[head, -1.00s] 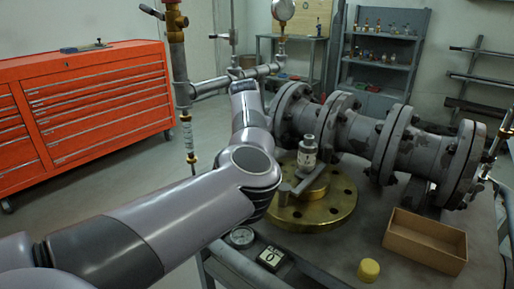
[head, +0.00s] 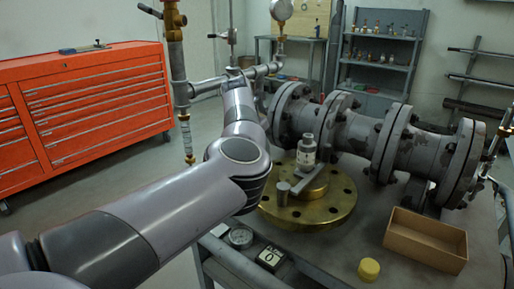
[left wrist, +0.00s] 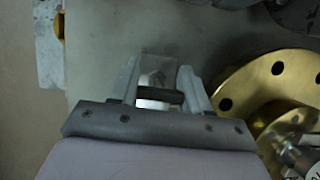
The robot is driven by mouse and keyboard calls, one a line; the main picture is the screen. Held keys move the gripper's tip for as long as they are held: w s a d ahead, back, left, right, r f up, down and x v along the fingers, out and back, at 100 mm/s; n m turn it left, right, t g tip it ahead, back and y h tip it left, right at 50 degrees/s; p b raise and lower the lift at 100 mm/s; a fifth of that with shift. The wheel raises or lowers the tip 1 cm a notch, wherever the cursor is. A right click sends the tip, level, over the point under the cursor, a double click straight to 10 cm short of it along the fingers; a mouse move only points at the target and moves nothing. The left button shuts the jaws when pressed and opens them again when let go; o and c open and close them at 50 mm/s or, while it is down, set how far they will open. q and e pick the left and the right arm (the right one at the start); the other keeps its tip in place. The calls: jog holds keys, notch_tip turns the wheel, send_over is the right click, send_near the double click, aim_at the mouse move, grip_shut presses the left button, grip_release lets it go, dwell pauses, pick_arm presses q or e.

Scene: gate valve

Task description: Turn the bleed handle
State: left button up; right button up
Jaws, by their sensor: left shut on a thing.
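A flat grey handle (head: 293,183) lies on top of the brass flange (head: 335,212), beside a grey fitting with a pale label (head: 306,153). A short round grey post stands at its near-left end. No gripper shows around this handle. My left arm crosses the head view and hides its own gripper. In the left wrist view my left gripper (left wrist: 160,85) points over the table, left of the flange (left wrist: 238,82). A small grey piece (left wrist: 155,65) shows between its fingers, with a dark bar and a white part nearer the palm. I cannot tell what it belongs to. My right gripper is not in view.
A large grey flanged pipe (head: 345,130) lies behind the brass flange. An open cardboard box (head: 425,238), a yellow cap (head: 369,269), a round gauge (head: 240,237) and a small counter (head: 270,257) are on the table. A red tool cabinet (head: 90,95) stands at the left.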

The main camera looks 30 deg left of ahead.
pick_arm(q)
jog(key=o, duration=1.1)
jog(key=shift+r, duration=0.1)
jog(key=shift+c, duration=0.2)
jog(key=v, duration=0.7)
